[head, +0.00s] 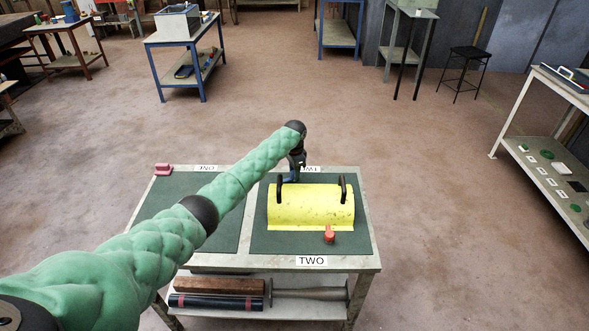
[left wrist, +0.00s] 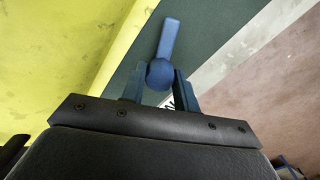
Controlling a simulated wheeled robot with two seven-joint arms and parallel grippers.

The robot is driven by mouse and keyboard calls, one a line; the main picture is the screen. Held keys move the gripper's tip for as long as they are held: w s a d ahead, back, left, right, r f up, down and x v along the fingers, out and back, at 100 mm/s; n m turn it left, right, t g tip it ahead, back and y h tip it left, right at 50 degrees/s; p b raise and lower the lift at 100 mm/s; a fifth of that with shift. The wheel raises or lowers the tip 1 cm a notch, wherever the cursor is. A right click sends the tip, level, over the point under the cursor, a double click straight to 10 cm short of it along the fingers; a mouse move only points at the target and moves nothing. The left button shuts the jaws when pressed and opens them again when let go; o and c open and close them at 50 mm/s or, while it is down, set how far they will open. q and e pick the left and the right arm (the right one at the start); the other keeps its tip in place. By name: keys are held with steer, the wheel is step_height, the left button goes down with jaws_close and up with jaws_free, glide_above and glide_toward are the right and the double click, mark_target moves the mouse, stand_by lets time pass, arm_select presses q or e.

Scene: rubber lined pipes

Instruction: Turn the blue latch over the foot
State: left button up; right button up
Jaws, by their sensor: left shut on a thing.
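A yellow half-round cover (head: 312,208) with two black handles lies on the green mat marked TWO. My left gripper (head: 296,163) reaches down at its far side, near the left handle. In the left wrist view, the blue latch (left wrist: 170,40) has a round knob, and my left gripper (left wrist: 158,86) is shut on that knob. The latch's flat bar points away from the fingers and lies over green mat, beside the yellow edge (left wrist: 112,62) and apart from it. My right gripper is not in view.
The table (head: 225,262) has a second green mat (head: 160,208) at left, partly hidden by my left arm, with a pinkish-red block (head: 163,169) at its far corner. A lower shelf holds bars and a rod (head: 308,294). Open floor surrounds the table.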

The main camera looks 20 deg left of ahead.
arm_select(q)
steer(key=n+p, duration=0.4)
steer(key=n, duration=0.5)
steer(key=shift+r+p, duration=0.15)
steer(key=shift+p, duration=0.25)
steer(key=shift+n, duration=0.4)
steer(key=shift+n+p, duration=0.8)
steer(key=shift+n, duration=0.8)
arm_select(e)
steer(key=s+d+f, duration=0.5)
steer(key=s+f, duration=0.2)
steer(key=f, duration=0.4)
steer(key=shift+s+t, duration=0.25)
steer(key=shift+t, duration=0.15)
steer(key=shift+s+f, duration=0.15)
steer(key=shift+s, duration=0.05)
arm_select(q)
steer(key=o, duration=0.9)
steer(key=shift+o, duration=0.4)
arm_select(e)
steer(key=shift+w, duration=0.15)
